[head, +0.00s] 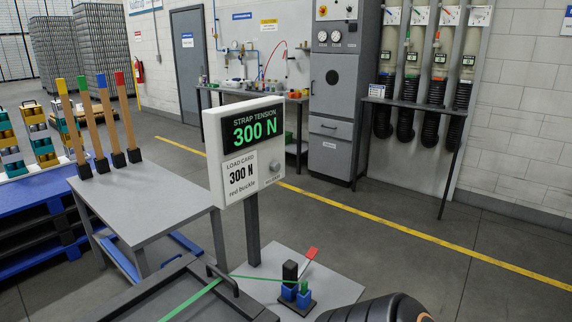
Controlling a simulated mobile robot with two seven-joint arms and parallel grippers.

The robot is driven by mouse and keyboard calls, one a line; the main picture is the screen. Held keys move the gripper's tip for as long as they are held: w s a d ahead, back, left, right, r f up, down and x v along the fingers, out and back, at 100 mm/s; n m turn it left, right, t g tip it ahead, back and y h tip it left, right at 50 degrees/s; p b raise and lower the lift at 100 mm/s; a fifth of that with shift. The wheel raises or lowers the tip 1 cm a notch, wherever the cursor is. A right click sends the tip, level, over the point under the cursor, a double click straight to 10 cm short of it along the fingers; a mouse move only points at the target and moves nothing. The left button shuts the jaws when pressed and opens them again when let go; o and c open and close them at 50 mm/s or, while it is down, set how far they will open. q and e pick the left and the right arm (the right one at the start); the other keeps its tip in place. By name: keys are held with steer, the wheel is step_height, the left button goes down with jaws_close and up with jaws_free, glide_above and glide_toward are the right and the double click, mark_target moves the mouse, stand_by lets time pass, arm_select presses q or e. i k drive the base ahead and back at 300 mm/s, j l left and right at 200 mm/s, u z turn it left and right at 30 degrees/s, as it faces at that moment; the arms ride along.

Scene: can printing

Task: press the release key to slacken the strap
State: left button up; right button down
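A tension display (252,129) on a post reads STRAP TENSION 300 N in green digits. Its load card (241,176) reads 300 N, red buckle. A green strap (262,279) runs from a dark frame (190,288) at the bottom to a small tensioner (292,296) with blue blocks on a grey plate. A lever with a red tip (312,253) leans up to the right from it. A black arm part of mine is at the bottom edge; neither gripper shows.
A grey table (146,195) at left holds several upright wooden sticks with coloured tops (81,84). Blue pallets (37,225) stand at far left. A grey cabinet (340,95) and workbench (300,133) stand by the wall. The floor right of the plate is clear.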

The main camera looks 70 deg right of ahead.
mark_target(274, 166)
steer(key=k+l, duration=0.1)
steer(key=l, duration=0.55)
steer(key=k+l, duration=0.1)
steer(key=l, duration=0.55)
steer(key=k+l, duration=0.1)
steer(key=l, duration=0.55)
steer(key=k+l, duration=0.1)
steer(key=l, duration=0.55)
